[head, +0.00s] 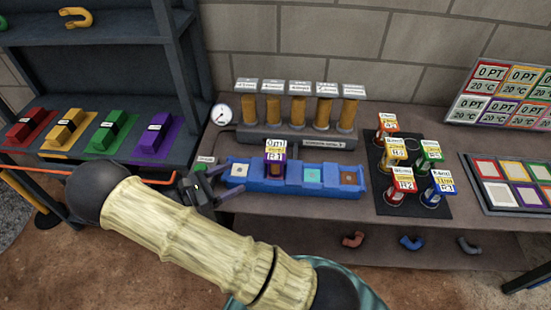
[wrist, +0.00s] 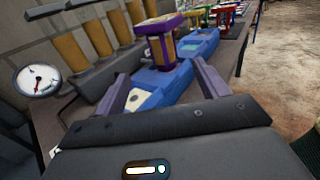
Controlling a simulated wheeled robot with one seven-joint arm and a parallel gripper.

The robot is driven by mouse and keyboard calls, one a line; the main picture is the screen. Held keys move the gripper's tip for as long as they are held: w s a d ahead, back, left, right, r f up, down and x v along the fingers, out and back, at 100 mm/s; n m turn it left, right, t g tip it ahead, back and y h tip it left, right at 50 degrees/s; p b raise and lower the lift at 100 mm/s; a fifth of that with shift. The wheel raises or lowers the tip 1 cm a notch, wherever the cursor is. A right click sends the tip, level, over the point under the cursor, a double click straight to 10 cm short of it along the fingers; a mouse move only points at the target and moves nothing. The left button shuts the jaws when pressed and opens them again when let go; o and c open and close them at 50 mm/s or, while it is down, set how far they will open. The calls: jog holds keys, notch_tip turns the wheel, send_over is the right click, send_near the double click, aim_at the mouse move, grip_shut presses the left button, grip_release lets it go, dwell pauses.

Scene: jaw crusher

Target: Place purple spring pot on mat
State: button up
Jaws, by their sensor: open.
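The purple spring pot (head: 275,157), with a labelled top, stands upright in the second section from the left of a blue tray (head: 258,182). In the wrist view the pot (wrist: 161,44) stands beyond my fingertips, roughly between them. My gripper (head: 218,187) is open and empty at the tray's left end, its two fingers pointing towards the pot; both fingers also show in the wrist view (wrist: 161,84). A black mat (head: 391,207) lies right of the tray, with orange, yellow, green, red and blue pots standing on it.
Behind the tray stands a rack of orange-brown cylinders (head: 297,110) with a dial gauge (head: 222,114). A panel with coloured squares (head: 513,207) lies far right. Pipe elbows (head: 412,243) lie on the lower shelf.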

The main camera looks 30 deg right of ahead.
jog(key=p, duration=0.3)
send_near(279, 158)
jog(key=w+d+f, duration=0.1)
jog(key=d, duration=0.1)
jog(key=w+d+f, duration=0.1)
jog(key=d, duration=0.1)
jog(key=w+d+f, duration=0.1)
jog(key=d+f, duration=0.1)
jog(key=shift+w+d, duration=0.25)
jog(key=shift+d, duration=0.15)
jog(key=shift+d, duration=0.5)
jog(key=d+p, duration=0.2)
jog(key=d, duration=0.1)
jog(key=shift+d, duration=0.35)
jog(key=shift+d+f, duration=0.1)
jog(key=shift+d, duration=0.15)
